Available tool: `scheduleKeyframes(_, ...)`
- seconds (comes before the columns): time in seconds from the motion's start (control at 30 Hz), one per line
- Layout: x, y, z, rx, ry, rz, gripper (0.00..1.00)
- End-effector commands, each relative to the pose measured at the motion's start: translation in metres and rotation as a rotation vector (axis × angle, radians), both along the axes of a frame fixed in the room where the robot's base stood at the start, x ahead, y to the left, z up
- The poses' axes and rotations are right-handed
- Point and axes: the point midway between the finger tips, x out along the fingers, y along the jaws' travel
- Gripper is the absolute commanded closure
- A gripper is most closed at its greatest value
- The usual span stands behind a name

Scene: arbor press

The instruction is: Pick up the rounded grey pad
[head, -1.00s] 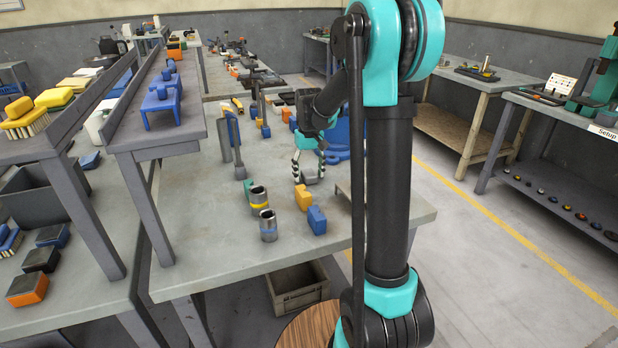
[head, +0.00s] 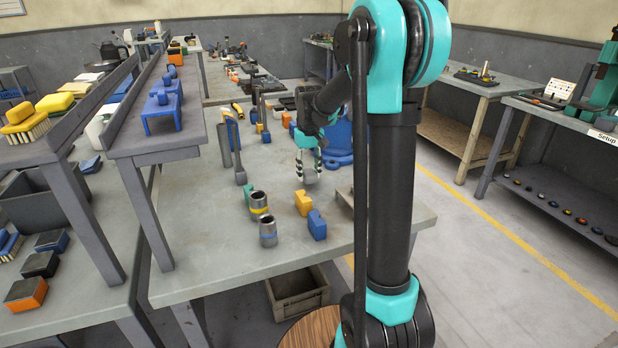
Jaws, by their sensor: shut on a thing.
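The rounded grey pad (head: 310,177) is small and partly hidden between the fingers of my gripper (head: 309,174) in the head view. My gripper points down at the worktable and is shut on the pad, with one finger at each side. The pad is low over the grey table top (head: 215,235); I cannot tell whether it still touches it.
A yellow block (head: 303,202) and a blue block (head: 316,225) stand just in front of my gripper. Two metal cylinders (head: 268,232) stand to the front left. A dark upright tool (head: 238,150) is at left, a blue object (head: 338,140) behind. The table's front left is clear.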

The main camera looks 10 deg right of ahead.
Motion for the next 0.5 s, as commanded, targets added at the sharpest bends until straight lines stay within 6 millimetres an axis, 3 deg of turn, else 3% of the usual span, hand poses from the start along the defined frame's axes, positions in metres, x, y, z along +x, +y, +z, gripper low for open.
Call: scheduleKeyframes(0.5, 0.0, 0.0, 0.134, 0.0, 0.0, 0.0, 0.83)
